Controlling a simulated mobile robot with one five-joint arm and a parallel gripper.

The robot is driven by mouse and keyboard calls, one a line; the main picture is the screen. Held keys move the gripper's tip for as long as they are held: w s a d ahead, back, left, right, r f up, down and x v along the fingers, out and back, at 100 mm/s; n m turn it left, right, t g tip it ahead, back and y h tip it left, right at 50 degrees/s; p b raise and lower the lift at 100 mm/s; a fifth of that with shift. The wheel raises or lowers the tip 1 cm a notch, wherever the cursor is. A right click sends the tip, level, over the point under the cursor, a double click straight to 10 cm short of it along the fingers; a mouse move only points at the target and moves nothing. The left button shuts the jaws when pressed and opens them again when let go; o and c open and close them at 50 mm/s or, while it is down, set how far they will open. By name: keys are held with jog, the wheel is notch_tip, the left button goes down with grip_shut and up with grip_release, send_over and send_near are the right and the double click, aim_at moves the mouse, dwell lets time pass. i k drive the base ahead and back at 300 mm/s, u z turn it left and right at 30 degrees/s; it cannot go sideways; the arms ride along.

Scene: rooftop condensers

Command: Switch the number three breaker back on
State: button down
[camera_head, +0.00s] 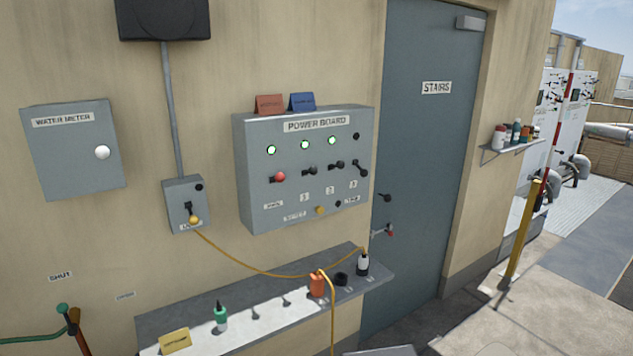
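The grey power board (345,205) hangs on the tan wall, left of the door. It has a red-knobbed main switch (280,176) and three black breaker levers in a row. The left lever (310,171) and middle lever (337,165) lie nearly level. The rightmost lever (361,169) slants down to the right; the small label below it (353,184) looks like a 3. Three lamps glow green; the rightmost lamp (356,136) is dark. My gripper is not in view.
A yellow cord (265,272) droops from a switch box (186,205). A yellow post (521,230) stands right of the stairs door (425,150).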

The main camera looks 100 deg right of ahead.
aim_at(363, 173)
jog(key=u, duration=0.15)
jog(key=k, duration=2.8)
jog(key=z, duration=1)
jog(key=i, duration=0.95)
jog(key=z, duration=0.05)
